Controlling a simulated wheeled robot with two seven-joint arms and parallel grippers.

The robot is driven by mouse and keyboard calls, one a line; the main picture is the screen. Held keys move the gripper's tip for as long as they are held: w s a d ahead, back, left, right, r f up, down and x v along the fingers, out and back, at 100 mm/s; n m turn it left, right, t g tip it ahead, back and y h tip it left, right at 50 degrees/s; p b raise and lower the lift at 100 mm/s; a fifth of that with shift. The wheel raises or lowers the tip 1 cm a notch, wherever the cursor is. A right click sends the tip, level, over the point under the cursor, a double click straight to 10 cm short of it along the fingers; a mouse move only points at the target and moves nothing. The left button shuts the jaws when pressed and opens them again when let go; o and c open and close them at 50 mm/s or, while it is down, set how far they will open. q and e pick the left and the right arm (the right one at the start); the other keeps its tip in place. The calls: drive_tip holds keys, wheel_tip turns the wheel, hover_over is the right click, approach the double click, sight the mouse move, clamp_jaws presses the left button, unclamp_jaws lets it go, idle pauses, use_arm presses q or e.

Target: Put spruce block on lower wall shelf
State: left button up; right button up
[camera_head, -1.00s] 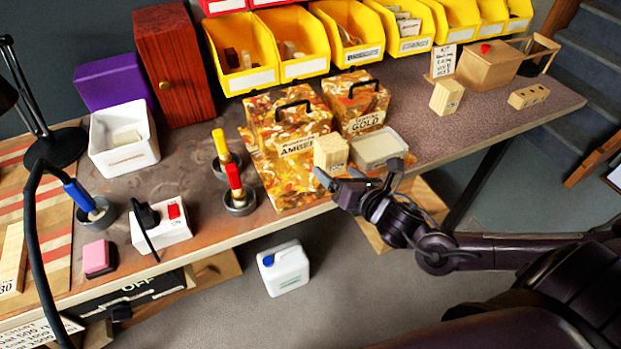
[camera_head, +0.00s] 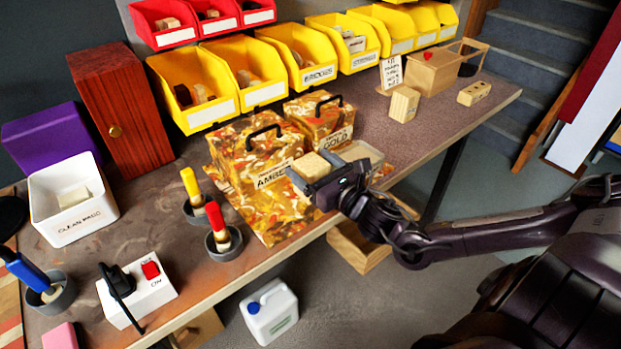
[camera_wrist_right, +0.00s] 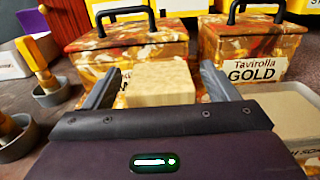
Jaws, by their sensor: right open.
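A pale wooden block (camera_head: 311,166) stands on the mottled amber-coloured sheet in front of the AMBER box (camera_head: 250,150). My right gripper (camera_head: 322,176) is open around this block. In the right wrist view the pale block (camera_wrist_right: 161,82) sits between the two spread fingers (camera_wrist_right: 160,88), with a gap visible on each side. A second pale block (camera_head: 402,104) stands farther right on the bench. No readable label tells which block is spruce. I cannot make out a lower wall shelf. My left gripper is not in view.
The GOLD box (camera_head: 318,122) and a pale open tub (camera_head: 358,155) stand close to the right gripper. Brushes in pots (camera_head: 222,240) stand to the left. Yellow bins (camera_head: 237,72) line the back. Right of the tub, the bench (camera_head: 440,120) has clear room.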

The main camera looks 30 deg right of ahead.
drive_tip(key=shift+w+a, duration=0.1)
drive_tip(key=shift+w, duration=1.2)
drive_tip(key=c, duration=1.2)
